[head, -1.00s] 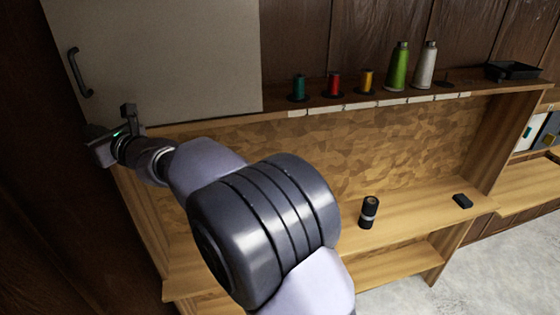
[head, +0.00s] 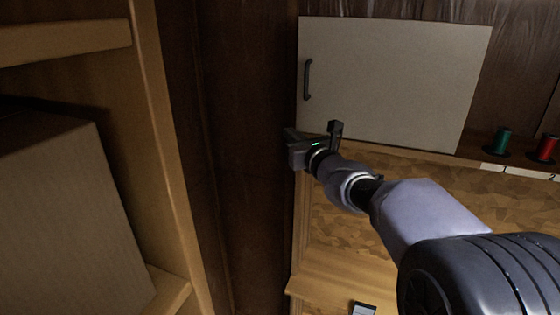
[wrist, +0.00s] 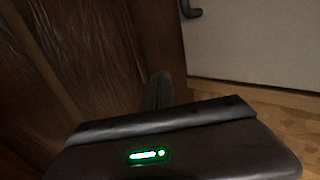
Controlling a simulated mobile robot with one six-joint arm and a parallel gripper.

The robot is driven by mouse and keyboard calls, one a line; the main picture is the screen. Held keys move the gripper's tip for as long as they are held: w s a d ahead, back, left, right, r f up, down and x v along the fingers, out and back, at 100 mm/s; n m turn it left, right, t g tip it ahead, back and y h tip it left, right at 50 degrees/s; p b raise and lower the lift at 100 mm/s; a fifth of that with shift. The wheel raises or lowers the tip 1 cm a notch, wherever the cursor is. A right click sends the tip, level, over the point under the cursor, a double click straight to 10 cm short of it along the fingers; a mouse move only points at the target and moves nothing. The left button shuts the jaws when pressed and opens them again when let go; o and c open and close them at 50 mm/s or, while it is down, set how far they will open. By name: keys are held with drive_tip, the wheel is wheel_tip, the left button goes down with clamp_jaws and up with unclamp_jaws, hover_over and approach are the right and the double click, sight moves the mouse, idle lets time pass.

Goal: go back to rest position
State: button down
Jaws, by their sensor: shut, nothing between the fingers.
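My gripper (head: 292,134) is at the end of my raised arm in the head view, in front of the dark wood panel just left of the pale cabinet door. It is shut and holds nothing. In the wrist view its dark fingers (wrist: 159,90) show together beyond the gripper body with a green light. I cannot tell how far they are from the wood panel.
The pale door (head: 395,80) has a dark handle (head: 308,80) just above my gripper. A green spool (head: 502,140) and a red spool (head: 546,147) stand on the ledge at right. A shelf unit with a large box (head: 65,210) is at left.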

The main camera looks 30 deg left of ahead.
drive_tip(key=s+d+b, duration=0.2)
drive_tip(key=s+b, duration=0.1)
drive_tip(key=s, duration=0.5)
drive_tip(key=s+d+f+n+g+h+b, duration=0.1)
drive_tip(key=s+d+f+n+h+b, duration=0.3)
drive_tip(key=d+f, duration=1)
drive_tip(key=s+d+f+n+g+h+b, duration=0.1)
drive_tip(key=s+d+f+n+h+b, duration=0.4)
drive_tip(key=s+d+f+n+b, duration=0.4)
drive_tip(key=s+d+f+n+g+h+b, duration=0.1)
drive_tip(key=s+d+f+n+h+b, duration=0.3)
drive_tip(key=d+f+b, duration=0.9)
drive_tip(key=s+d+f+n, duration=0.3)
drive_tip(key=s+d+f, duration=0.2)
drive_tip(key=d+f, duration=0.3)
drive_tip(key=shift+s+d+g, duration=0.25)
drive_tip(key=shift+d+g, duration=0.15)
drive_tip(key=shift+d, duration=0.5)
